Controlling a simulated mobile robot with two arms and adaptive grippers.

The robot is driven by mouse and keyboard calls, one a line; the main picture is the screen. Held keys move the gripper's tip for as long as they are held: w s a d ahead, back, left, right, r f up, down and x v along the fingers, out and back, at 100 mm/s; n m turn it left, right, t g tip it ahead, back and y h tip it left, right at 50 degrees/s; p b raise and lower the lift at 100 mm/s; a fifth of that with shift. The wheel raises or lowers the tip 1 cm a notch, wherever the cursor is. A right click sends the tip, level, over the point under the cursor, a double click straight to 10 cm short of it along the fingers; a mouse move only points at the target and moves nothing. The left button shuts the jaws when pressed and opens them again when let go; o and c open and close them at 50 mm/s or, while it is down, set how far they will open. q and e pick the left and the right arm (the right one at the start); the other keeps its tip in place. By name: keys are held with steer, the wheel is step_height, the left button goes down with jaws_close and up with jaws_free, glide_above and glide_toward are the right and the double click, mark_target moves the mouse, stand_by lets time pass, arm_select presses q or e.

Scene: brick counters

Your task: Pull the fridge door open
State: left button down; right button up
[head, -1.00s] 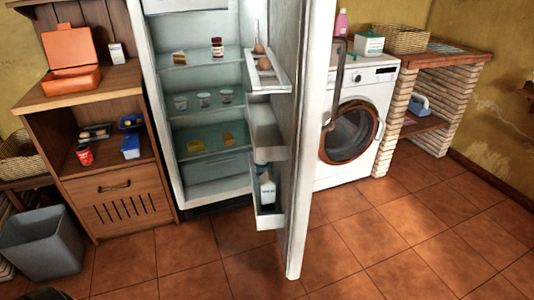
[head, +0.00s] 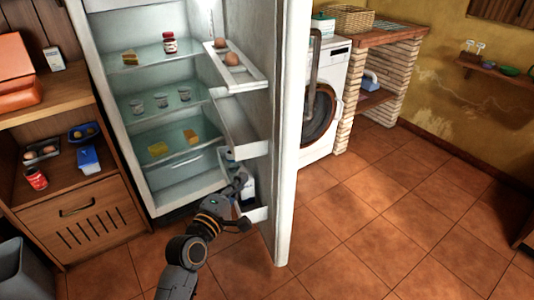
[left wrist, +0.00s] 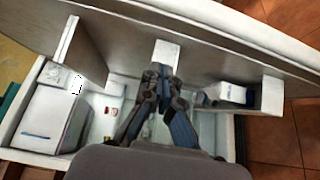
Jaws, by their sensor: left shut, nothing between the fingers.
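The fridge (head: 165,105) stands open, its lit shelves facing me. Its white door (head: 288,130) stands out toward me, with the inner bins facing left and a long handle (head: 313,85) on the outer side. My left gripper (head: 238,203) is at the inner side of the door, by the lowest door bin, which it partly hides. In the left wrist view my left gripper (left wrist: 160,75) is shut and empty, pointing at the door's inner face (left wrist: 205,62) between the bins. Whether it touches the door I cannot tell. My right gripper is not in view.
A carton (left wrist: 232,93) sits in a door bin near my left gripper. Eggs (head: 231,59) lie in the top bin. A wooden cabinet (head: 85,215) stands left of the fridge, and a washing machine (head: 325,95) is behind the door. The tiled floor at right is clear.

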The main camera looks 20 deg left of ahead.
arm_select(q)
steer(key=b, duration=0.1)
glide_toward(276, 147)
steer(key=w+a, duration=0.2)
steer(key=w, duration=0.2)
steer(key=shift+w+d, duration=0.25)
steer(key=shift+d, duration=0.25)
steer(key=shift+w+d, duration=0.2)
steer(key=shift+d, duration=0.3)
steer(key=shift+w+d, duration=0.3)
steer(key=shift+d, duration=0.15)
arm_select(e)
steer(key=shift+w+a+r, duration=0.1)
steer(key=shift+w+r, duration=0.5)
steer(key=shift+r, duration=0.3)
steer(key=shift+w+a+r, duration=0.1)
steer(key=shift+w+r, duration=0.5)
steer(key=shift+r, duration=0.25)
